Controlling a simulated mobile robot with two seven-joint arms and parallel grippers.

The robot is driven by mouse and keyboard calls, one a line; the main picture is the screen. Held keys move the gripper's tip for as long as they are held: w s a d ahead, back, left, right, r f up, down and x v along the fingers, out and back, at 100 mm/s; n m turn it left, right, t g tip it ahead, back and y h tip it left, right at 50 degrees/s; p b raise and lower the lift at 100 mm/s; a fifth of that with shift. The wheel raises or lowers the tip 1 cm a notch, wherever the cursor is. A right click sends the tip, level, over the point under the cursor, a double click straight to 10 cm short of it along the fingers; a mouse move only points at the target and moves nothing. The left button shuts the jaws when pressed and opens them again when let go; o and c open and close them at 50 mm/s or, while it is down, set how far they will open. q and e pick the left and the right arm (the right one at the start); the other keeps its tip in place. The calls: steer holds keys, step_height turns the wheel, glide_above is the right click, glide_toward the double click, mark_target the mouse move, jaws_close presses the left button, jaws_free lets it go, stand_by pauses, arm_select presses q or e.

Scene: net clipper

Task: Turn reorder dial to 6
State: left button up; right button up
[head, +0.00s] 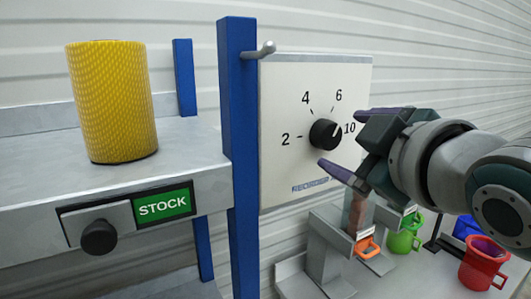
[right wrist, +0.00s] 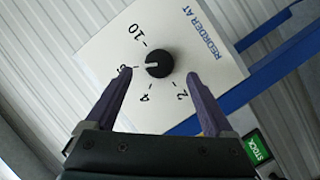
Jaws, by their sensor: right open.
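The reorder dial is a black round knob (head: 324,134) on a white panel (head: 285,105) marked 2, 4, 6 and 10. It also shows in the right wrist view (right wrist: 160,64). There its white pointer line points left, close to the 6, which a finger partly covers. In the head view the line looks turned to the upper right, between 6 and 10. My right gripper (head: 340,138) is open, with its purple fingers on either side of the knob. In the right wrist view the fingertips (right wrist: 160,73) show gaps to the knob. My left gripper is out of view.
A blue post (head: 239,150) with a metal peg (head: 262,50) stands left of the panel. A yellow roll (head: 112,100) stands on the shelf, above a green STOCK sign (head: 163,205) and black knob (head: 99,237). Orange, green and red cups (head: 482,264) are below right.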

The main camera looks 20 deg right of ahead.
steer(key=shift+v, duration=2.7)
steer(key=s+a+f+m+g+y, duration=0.2)
steer(key=s+f+g, duration=0.3)
steer(key=s+f, duration=0.3)
steer(key=s+a+f+m+g+y, duration=0.2)
steer(key=s+a+f+g, duration=0.3)
steer(key=s+f, duration=0.4)
step_height(320, 180, down, 3)
steer(key=shift+r+m+g, duration=0.1)
steer(key=shift+m+g, duration=0.4)
steer(key=shift+g, duration=0.3)
steer(key=shift+s, duration=0.1)
